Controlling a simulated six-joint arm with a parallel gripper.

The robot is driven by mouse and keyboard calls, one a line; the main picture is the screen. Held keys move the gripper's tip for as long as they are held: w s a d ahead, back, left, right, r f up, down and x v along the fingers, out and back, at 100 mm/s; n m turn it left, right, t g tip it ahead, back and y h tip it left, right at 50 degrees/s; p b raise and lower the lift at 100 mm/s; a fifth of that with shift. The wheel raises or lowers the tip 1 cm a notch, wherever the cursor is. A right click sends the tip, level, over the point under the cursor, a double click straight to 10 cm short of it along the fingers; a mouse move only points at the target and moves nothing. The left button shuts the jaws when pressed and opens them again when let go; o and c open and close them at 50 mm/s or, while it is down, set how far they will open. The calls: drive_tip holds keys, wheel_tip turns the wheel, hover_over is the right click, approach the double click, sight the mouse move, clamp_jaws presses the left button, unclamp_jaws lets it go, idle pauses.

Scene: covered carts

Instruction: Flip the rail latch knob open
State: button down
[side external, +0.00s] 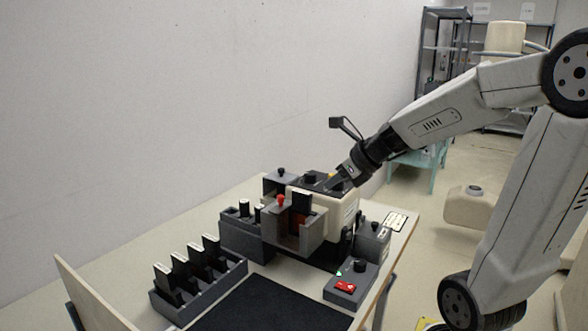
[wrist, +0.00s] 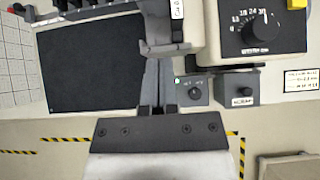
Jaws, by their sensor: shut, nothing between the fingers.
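My gripper (side external: 336,184) is shut and empty, low over the top of the cream housing in the side view. In the wrist view its fingers (wrist: 159,62) point up the picture, close to a grey bracket (wrist: 166,48). A red round knob (side external: 281,199) stands on the grey bracket on the front of the cream housing (side external: 343,214). A black knob (side external: 281,171) stands on a grey block behind it. I cannot tell for certain which one is the rail latch knob. The red knob does not show clearly in the wrist view.
A numbered black dial (wrist: 262,33) sits on the housing. A small box with a knob (side external: 372,240) and a box with a red switch (side external: 346,286) stand to the right. A rack of several upright pieces (side external: 200,290) is at left. The black mat (wrist: 90,65) is bare.

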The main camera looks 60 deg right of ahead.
sight(281, 196)
drive_tip(key=shift+w+f, duration=0.1)
drive_tip(key=shift+x, duration=4.75)
drive_tip(key=shift+w+f, duration=0.1)
drive_tip(key=shift+w, duration=2)
drive_tip(key=shift+w, duration=1.15)
